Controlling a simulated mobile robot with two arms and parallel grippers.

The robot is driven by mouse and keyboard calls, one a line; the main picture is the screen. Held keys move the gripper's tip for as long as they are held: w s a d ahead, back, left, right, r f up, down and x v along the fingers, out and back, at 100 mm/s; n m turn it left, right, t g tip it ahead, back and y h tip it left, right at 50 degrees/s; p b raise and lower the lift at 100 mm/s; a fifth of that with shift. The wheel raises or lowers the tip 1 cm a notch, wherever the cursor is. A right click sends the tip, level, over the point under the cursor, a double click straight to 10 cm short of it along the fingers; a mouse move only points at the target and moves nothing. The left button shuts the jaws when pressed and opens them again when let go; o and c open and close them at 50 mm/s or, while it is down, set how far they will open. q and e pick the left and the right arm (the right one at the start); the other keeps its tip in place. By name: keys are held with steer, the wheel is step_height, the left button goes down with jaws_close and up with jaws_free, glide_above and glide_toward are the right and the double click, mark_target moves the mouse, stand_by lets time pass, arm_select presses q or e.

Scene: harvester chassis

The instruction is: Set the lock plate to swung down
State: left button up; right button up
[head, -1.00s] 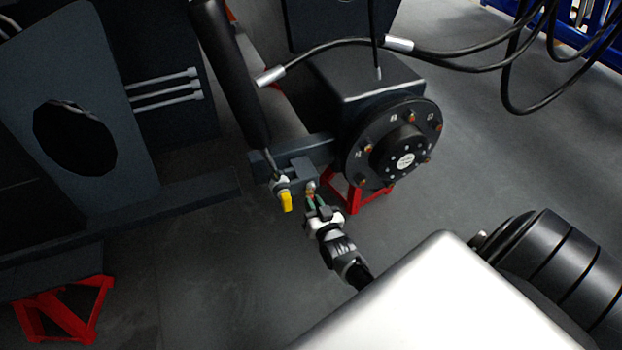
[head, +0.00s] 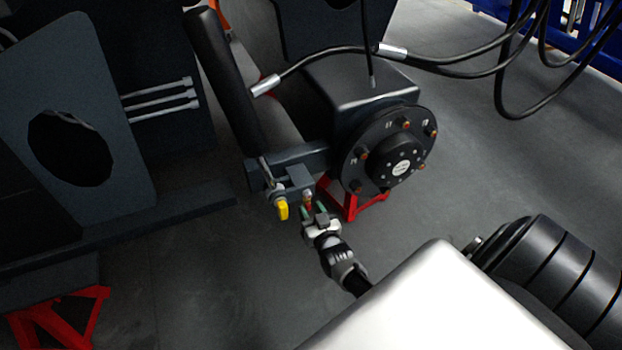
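A small yellow plate (head: 283,211) hangs down from a fitting at the lower end of the black cylinder (head: 228,85). To its right, a small fitting with a red part (head: 308,200) sits at the end of the grey bracket (head: 294,180). I cannot tell for sure which of these two is the lock plate. Contact with the red part cannot be made out. My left gripper is not in view.
A round black hub (head: 387,150) with orange-brown bolts stands right of the bracket, above a red stand (head: 352,201). Black hoses (head: 465,65) hang at the upper right. Dark chassis plates (head: 75,120) fill the left. Grey floor (head: 225,275) is clear below.

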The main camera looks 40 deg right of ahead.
arm_select(q)
steer(key=p, duration=0.2)
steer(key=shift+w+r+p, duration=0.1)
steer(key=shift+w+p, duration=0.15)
steer(key=shift+p, duration=0.05)
arm_select(e)
steer(key=v, duration=1.1)
steer(key=shift+w, duration=0.15)
